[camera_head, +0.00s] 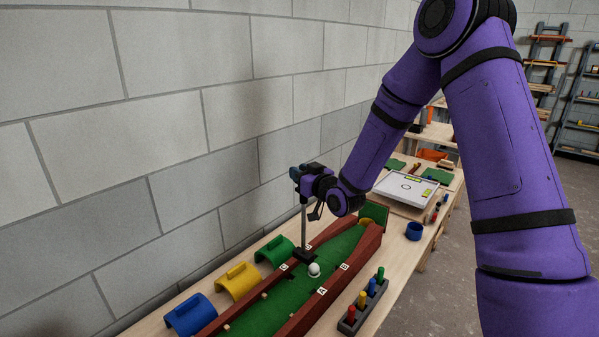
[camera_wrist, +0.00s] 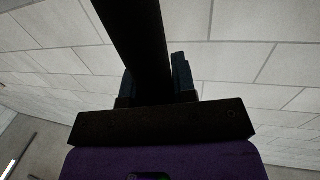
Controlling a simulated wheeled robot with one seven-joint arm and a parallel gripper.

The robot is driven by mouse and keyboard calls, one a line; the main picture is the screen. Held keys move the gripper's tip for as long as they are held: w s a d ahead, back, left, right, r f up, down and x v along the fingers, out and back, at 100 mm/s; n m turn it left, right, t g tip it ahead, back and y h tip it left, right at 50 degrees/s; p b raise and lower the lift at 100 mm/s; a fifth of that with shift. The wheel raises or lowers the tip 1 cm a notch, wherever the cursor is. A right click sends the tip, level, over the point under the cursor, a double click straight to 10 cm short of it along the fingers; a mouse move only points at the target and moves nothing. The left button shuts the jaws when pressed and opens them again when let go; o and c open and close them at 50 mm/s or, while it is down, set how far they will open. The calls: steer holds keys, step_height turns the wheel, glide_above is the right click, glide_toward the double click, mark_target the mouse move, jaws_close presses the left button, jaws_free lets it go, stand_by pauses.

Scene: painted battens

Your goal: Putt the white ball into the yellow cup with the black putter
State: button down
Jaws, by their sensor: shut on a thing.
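My gripper (camera_head: 302,176) is shut on the black putter and holds it upright over the green lane. The putter's shaft (camera_head: 304,228) hangs down, and its dark head (camera_head: 304,255) is low over the lane, just behind and left of the white ball in the head view. The white ball (camera_head: 314,270) lies on the green felt. In the wrist view a dark bar (camera_wrist: 138,40), likely the putter, stands between the fingers (camera_wrist: 157,82).
Red-brown battens (camera_head: 329,286) edge the green lane (camera_head: 287,295). The blue arch (camera_head: 190,314) and green arch (camera_head: 274,250) stand by the wall. A peg rack (camera_head: 362,305) and a blue cup (camera_head: 414,231) are on the right. A white tray (camera_head: 405,190) lies farther back.

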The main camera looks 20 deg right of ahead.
mark_target(305, 208)
steer(key=shift+f, duration=5.35)
steer(key=shift+d, duration=0.1)
steer(key=w+d, duration=0.9)
steer(key=d, duration=0.5)
steer(key=w+d, duration=1)
steer(key=d, duration=0.4)
steer(key=shift+d+f, duration=0.2)
steer(key=shift+f, duration=0.15)
step_height(305, 208, up, 12)
